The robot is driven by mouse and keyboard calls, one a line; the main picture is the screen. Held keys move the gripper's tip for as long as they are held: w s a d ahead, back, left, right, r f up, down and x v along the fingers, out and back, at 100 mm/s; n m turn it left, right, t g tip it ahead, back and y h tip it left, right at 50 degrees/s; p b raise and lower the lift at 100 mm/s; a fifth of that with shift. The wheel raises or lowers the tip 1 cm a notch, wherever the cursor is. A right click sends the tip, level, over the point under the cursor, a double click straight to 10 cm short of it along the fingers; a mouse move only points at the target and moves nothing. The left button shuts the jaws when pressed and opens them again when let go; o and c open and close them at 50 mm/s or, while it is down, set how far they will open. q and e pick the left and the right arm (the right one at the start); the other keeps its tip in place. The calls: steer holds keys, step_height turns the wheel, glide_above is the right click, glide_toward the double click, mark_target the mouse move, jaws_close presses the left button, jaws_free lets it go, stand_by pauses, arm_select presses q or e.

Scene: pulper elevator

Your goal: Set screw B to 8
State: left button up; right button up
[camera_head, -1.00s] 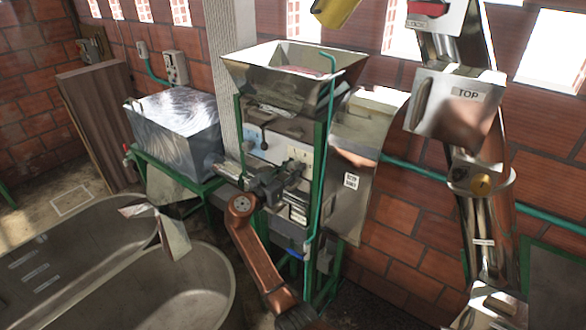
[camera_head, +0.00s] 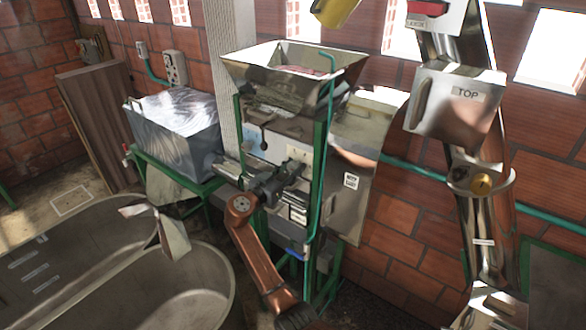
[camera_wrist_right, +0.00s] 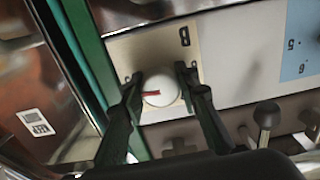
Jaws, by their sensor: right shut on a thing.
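A round white knob (camera_wrist_right: 166,98) with a red mark sits on a beige plate (camera_wrist_right: 120,50) in the right wrist view. I take it to be screw B, as the plate carries a dark letter that looks like a B. The red mark points left in that view. My right gripper (camera_wrist_right: 158,76) has one finger on each side of the knob and is shut on it. In the head view my right gripper (camera_head: 289,172) is at the machine's front panel, below the beige plate (camera_head: 299,154), and hides the knob there. My left gripper is not in view. I can read no number at the red mark.
A blue plate (camera_wrist_right: 298,45) with digits is beside the beige plate. Dark levers (camera_wrist_right: 265,116) stick out below. A green upright post (camera_head: 318,190) stands close right of the gripper, under the metal hopper (camera_head: 262,92). Metal tubs (camera_head: 180,285) stand at lower left.

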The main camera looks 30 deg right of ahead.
stand_by(0.7)
steer(key=o, duration=1)
steer(key=shift+a, duration=0.15)
steer(key=shift+o, duration=0.9)
steer(key=v, duration=1.2)
steer(key=shift+s, duration=0.1)
steer(key=shift+c, duration=0.3)
